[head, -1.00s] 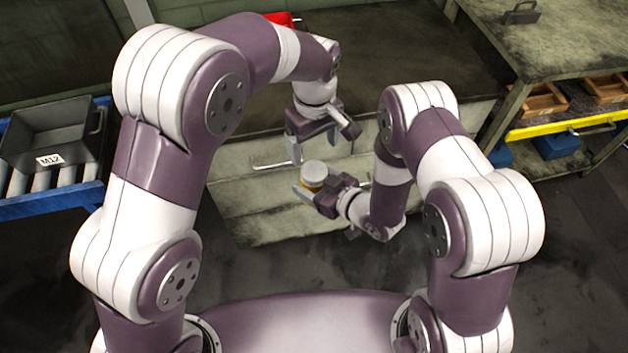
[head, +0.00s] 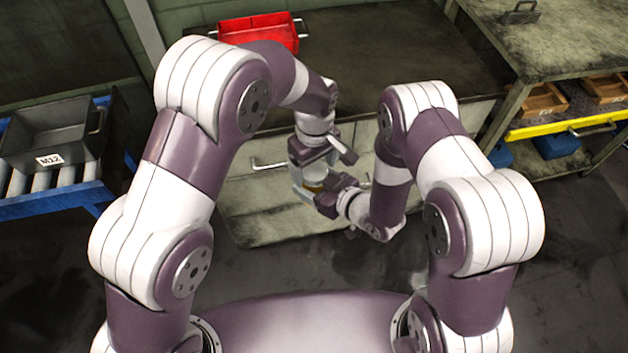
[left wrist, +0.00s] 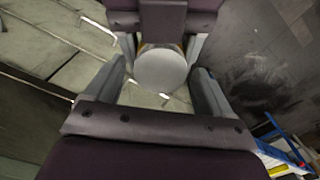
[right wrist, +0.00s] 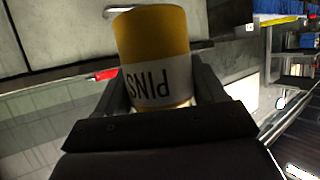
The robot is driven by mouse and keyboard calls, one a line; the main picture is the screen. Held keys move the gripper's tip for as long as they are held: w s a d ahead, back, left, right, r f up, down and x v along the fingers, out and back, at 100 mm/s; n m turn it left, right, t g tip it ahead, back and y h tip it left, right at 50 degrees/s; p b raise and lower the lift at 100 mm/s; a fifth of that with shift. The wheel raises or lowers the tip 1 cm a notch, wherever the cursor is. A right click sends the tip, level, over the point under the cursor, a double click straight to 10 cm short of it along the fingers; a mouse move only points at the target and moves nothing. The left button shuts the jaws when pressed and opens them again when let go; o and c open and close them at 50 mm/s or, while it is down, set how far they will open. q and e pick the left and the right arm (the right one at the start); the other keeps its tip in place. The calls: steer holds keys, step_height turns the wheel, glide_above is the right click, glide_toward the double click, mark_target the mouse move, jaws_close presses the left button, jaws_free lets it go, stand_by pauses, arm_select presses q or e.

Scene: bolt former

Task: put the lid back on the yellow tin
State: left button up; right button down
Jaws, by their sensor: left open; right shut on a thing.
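The yellow tin (head: 314,187) is held out in front of me by my right gripper (head: 322,194). In the right wrist view the tin (right wrist: 152,35) shows a white band lettered "PINS", upside down in the picture, between that gripper's fingers. In the left wrist view a pale grey disc, which looks like the lid (left wrist: 160,70), covers the tin's top. Whether it is fully seated I cannot tell. My left gripper (head: 318,168) is open just above the tin, one finger on each side of the disc, with gaps between.
A red bin (head: 258,32) stands on the dark bench behind my arms. A grey bin marked M12 (head: 50,135) sits on a blue-framed roller stand at the left. Bench drawers with handles lie just behind the grippers. A shelf with wooden trays (head: 545,100) is at the right.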

arm_select(q)
steer(key=shift+f, duration=0.1)
steer(key=c, duration=1.1)
steer(key=m, duration=0.6)
steer(key=o, duration=1.2)
steer(key=shift+r, duration=2.3)
